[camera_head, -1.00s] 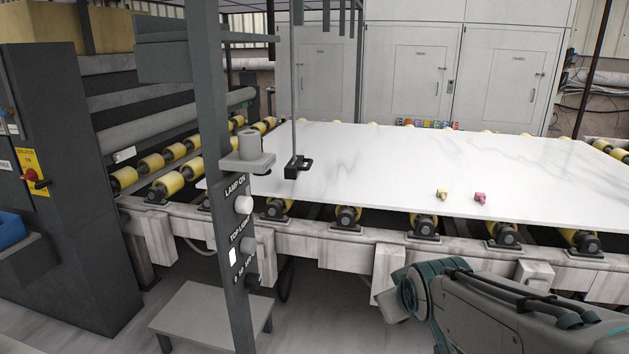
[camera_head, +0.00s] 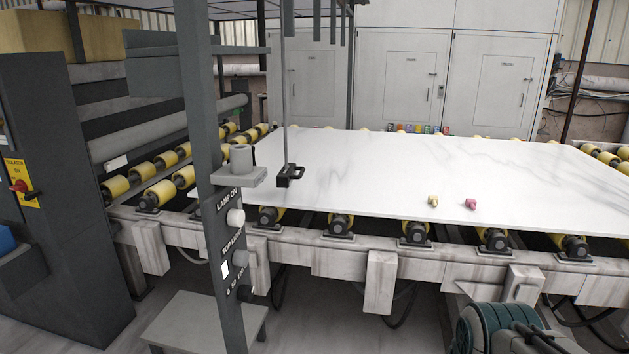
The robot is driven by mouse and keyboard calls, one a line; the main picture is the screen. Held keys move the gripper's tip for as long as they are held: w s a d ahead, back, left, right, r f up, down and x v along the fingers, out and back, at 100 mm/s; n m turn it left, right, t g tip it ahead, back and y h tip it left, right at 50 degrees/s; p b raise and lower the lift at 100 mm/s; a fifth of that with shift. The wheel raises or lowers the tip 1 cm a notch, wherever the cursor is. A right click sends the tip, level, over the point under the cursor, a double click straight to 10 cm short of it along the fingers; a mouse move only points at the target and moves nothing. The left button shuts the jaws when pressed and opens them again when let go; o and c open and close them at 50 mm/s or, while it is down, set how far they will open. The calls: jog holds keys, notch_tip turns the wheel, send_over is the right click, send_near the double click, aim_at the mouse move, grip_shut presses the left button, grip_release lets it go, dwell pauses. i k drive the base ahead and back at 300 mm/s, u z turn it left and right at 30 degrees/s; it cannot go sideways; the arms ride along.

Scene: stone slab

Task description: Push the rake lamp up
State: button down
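A grey post (camera_head: 202,110) stands left of centre, with a panel marked LAMP ON and TOP LIGHT. The panel has a white knob (camera_head: 236,218), a grey knob (camera_head: 240,259) and a white switch (camera_head: 225,269). A grey bracket with a short cylinder (camera_head: 241,158) sticks out above them. A thin vertical rod (camera_head: 285,90) hangs over the slab's left end, with a black loop-shaped handle (camera_head: 291,176) at its bottom. No part is labelled as the rake lamp, so I cannot tell which it is. My arm shows at the lower right; my gripper is out of view.
A white veined slab (camera_head: 400,170) lies on yellow rollers (camera_head: 170,159) above a pale frame (camera_head: 330,263). Small yellow (camera_head: 433,201) and pink (camera_head: 471,204) pieces sit on it. A grey step (camera_head: 205,322) stands on the floor by the post. A dark cabinet (camera_head: 75,200) is at left.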

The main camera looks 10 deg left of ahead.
aim_at(284, 179)
jog(key=u, duration=0.15)
jog(key=i, duration=3.1)
jog(key=z, duration=0.15)
